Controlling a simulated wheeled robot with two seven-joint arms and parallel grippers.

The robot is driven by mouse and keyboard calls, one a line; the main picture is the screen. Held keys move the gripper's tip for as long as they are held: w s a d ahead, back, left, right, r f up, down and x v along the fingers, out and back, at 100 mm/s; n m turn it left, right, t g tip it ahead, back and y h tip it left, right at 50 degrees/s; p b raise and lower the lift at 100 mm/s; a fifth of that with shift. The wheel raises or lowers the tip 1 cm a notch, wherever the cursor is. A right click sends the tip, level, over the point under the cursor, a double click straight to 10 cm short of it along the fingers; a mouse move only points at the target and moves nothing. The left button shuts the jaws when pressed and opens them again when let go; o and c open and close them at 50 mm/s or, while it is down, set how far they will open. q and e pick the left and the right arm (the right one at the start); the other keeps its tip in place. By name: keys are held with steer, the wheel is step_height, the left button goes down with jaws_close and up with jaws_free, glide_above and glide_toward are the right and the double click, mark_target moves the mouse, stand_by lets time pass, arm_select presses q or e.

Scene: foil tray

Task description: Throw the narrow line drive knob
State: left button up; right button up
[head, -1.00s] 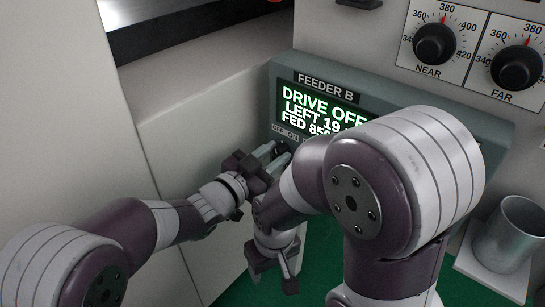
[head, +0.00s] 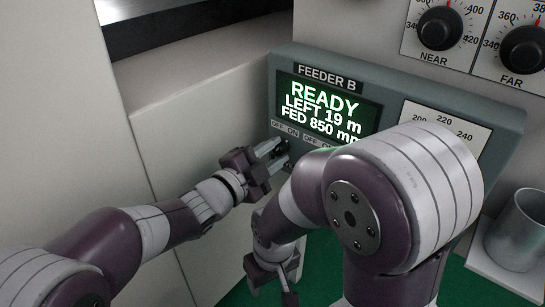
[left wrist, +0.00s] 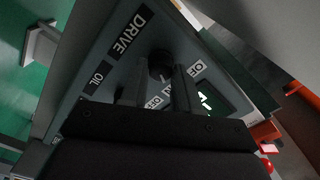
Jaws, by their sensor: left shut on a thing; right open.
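The Feeder B box (head: 400,80) has a lit display (head: 322,104) reading "READY, LEFT 19 m, FED 850 mm". Below it are two OFF/ON label pairs. The dark drive knob (head: 283,146) is at the left pair, mostly covered by my left gripper (head: 276,151). In the left wrist view the round black knob (left wrist: 160,65) sits between the two fingertips, near the DRIVE label (left wrist: 131,33). My left gripper is shut on it. My right gripper (head: 273,278) is open and empty, low in front of the box. My right arm hides the box's lower middle.
NEAR (head: 441,28) and FAR (head: 524,50) dials are on the wall above right. A metal cup (head: 518,228) stands on a white base at the right. A pale wall (head: 215,85) borders the box at the left. Green surface (head: 325,262) lies below.

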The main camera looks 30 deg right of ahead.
arm_select(q)
steer(key=shift+m, duration=0.3)
steer(key=o, duration=1)
steer(key=shift+o, duration=0.2)
steer(key=shift+s+a, duration=0.1)
steer(key=shift+a, duration=0.2)
steer(key=p+v, duration=0.4)
steer(key=v, duration=0.8)
steer(key=shift+p, duration=0.3)
